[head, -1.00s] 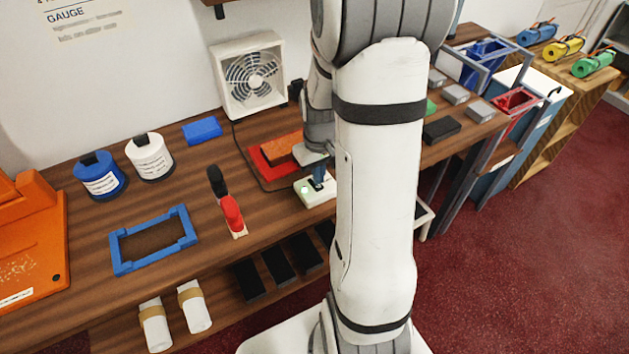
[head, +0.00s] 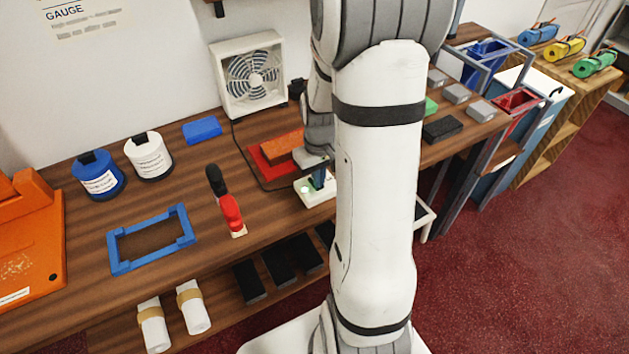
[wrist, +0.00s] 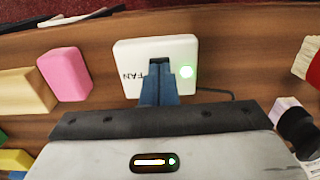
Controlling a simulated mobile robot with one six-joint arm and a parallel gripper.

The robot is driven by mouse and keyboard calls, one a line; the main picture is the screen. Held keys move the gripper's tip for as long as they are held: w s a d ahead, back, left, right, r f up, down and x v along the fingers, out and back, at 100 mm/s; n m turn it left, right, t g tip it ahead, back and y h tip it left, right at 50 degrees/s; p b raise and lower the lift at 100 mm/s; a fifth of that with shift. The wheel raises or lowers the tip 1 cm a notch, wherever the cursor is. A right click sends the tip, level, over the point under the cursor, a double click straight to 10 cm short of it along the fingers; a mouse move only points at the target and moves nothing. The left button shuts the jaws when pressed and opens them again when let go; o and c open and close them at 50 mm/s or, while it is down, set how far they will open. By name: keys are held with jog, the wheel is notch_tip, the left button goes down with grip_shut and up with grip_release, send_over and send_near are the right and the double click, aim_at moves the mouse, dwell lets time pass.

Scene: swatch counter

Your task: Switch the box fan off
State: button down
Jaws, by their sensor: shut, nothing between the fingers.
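The white box fan (head: 249,77) stands on the counter against the wall in the head view. A white switch box (head: 312,192) sits at the counter's front, with a dark cord running towards the fan. In the wrist view the switch box (wrist: 143,53) bears the word FAN and a lit green lamp (wrist: 186,72). My gripper (wrist: 160,68) has its blue fingers shut and empty, over the middle of the box beside the lamp. The fingertips cover the dark rocker area, so its position is hidden. I cannot tell whether they touch it. The gripper also shows in the head view (head: 318,184).
A red tray (head: 262,164) with an orange block lies behind the switch box. In the wrist view a pink block (wrist: 65,75) lies left of the box.

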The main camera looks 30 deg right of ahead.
jog(key=shift+f, duration=0.2)
jog(key=shift+r, duration=0.2)
jog(key=shift+r+p, duration=2.5)
jog(key=shift+r, duration=0.9)
jog(key=s+a+r+t, duration=0.3)
jog(key=s+a+r, duration=0.9)
jog(key=r, duration=0.3)
jog(key=shift+s+a, duration=0.15)
jog(key=shift+s, duration=0.1)
